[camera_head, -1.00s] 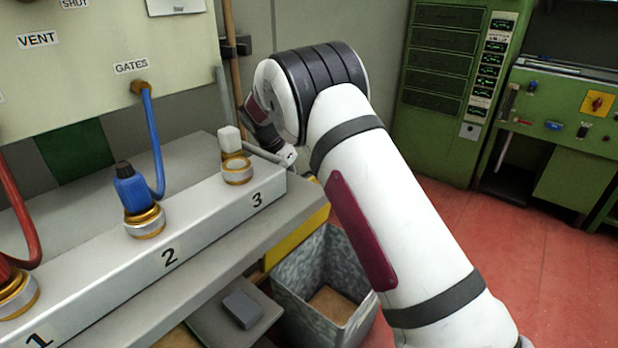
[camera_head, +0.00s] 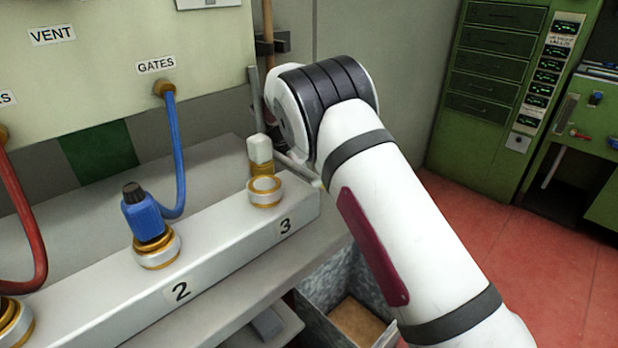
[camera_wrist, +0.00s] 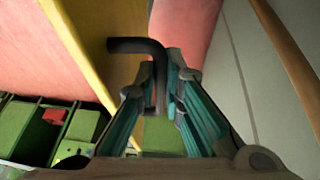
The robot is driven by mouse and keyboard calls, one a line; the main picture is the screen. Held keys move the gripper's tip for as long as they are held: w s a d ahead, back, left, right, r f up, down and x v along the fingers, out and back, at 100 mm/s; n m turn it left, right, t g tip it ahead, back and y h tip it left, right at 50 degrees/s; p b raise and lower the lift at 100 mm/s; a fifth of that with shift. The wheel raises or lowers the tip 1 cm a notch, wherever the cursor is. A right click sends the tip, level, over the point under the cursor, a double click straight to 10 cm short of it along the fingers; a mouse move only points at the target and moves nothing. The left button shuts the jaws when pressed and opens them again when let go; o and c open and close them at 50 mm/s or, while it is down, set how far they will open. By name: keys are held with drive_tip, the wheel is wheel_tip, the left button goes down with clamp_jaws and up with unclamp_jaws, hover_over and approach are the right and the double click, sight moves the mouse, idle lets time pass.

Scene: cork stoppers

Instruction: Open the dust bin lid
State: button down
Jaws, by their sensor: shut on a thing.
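In the wrist view my gripper (camera_wrist: 165,80), with teal fingers, is shut on a dark bent bar handle (camera_wrist: 138,45), which hooks down between the fingertips. The handle lies in front of a yellow panel or edge (camera_wrist: 88,50); I cannot tell whether this is the dust bin lid. In the head view an open-topped grey mottled bin (camera_head: 326,283) with a brown inside floor stands on the floor past the bench end, partly cut off by the frame and my arm. My gripper is hidden there behind my arm. No lid is clearly seen.
A grey bench with a white numbered rail (camera_head: 215,250) is at the left. It carries a blue connector (camera_head: 143,215) and a white-topped stopper (camera_head: 261,152). Blue and red hoses hang from a panel (camera_head: 110,60). Green cabinets (camera_head: 500,90) stand behind. Red floor (camera_head: 480,230) is clear at the right.

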drive_tip(key=shift+w+a+f, duration=0.15)
drive_tip(key=shift+a, duration=0.25)
drive_tip(key=shift+w+a+f, duration=0.1)
drive_tip(key=shift+a, duration=0.25)
drive_tip(key=c, duration=2)
unclamp_jaws()
drive_tip(key=o, duration=0.3)
drive_tip(key=shift+w+a+f, duration=0.1)
drive_tip(key=shift+f, duration=0.1)
drive_tip(key=shift+r, duration=0.15)
drive_tip(key=shift+w+d+r, duration=0.1)
drive_tip(key=shift+d+r, duration=0.05)
drive_tip(key=shift+d, duration=0.2)
drive_tip(key=shift+d, duration=0.1)
